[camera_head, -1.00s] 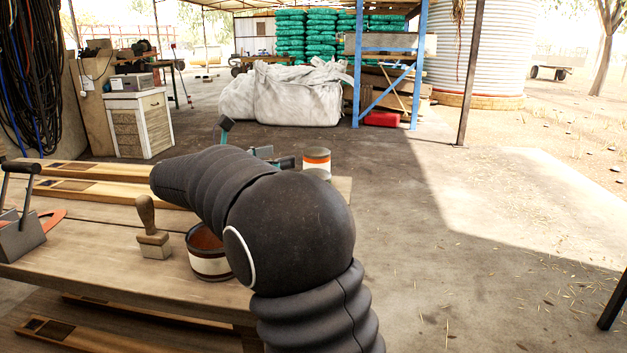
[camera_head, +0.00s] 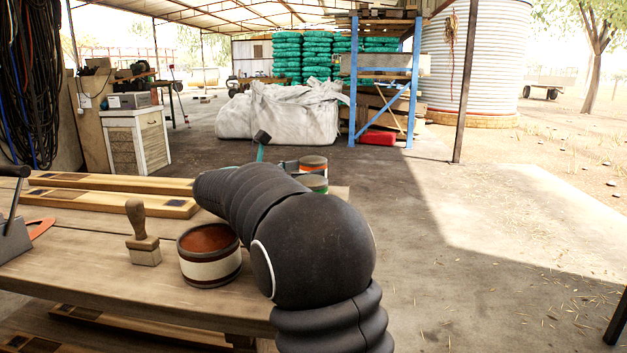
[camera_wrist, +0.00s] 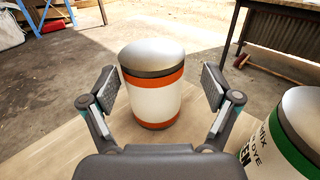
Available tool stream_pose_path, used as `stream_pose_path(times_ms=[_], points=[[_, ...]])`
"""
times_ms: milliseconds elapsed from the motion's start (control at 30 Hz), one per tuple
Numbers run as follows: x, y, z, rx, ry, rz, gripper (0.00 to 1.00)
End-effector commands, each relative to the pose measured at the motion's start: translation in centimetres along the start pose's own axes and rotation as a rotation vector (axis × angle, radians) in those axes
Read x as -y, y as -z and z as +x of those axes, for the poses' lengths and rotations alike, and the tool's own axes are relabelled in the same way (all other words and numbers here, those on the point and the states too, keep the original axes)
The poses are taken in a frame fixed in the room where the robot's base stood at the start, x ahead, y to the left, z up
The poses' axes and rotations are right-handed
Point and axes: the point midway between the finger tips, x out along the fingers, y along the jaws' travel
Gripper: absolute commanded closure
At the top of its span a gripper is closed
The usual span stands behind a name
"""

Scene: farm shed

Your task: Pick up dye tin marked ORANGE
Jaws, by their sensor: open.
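In the wrist view, a tin with a white body, orange bands and a bare silver top (camera_wrist: 153,100) stands upright between my gripper's spread fingers. No lettering shows on its visible side. My gripper (camera_wrist: 160,88) is open, with one finger on each side of the tin; whether either touches it cannot be told. A green-banded dye tin (camera_wrist: 285,135) stands to the right, its lettering partly cut off and ending in "EN". In the head view the orange-banded tin (camera_head: 314,163) and the green-banded tin (camera_head: 314,184) stand at the table's far right end. My arm hides most of my gripper there.
The wooden table (camera_head: 110,270) holds a wide reddish pot (camera_head: 209,268), a wooden-handled stamp (camera_head: 142,240) and long wooden pieces (camera_head: 120,200). In the wrist view, another table (camera_wrist: 285,15) stands behind on the right. Open concrete floor lies beyond the table.

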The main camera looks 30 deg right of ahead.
Motion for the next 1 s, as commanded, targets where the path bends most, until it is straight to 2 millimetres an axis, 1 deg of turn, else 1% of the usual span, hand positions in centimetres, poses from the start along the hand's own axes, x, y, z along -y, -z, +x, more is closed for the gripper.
stream_pose_path(times_ms=[167,400,500,733,767,800,867,900,967,1000], points=[[-0.3,0.2,1.0,0.0,0.0,0.0,0.12],[-0.7,0.5,4.3,-0.001,0.003,0.001,0.12],[-0.7,0.4,5.1,-0.001,0.001,0.0,0.12],[-0.8,0.4,5.2,0.0,0.0,0.0,0.12],[-0.8,0.4,5.2,0.0,0.0,0.0,0.2],[-0.8,0.4,5.2,0.0,0.0,0.0,0.3],[-0.8,0.4,5.2,0.0,0.0,0.0,0.45],[-0.8,0.4,5.2,0.0,0.0,0.0,0.55],[-0.8,0.4,5.2,0.0,0.0,0.0,0.7],[-0.8,0.4,5.2,0.0,0.0,0.0,0.8]])
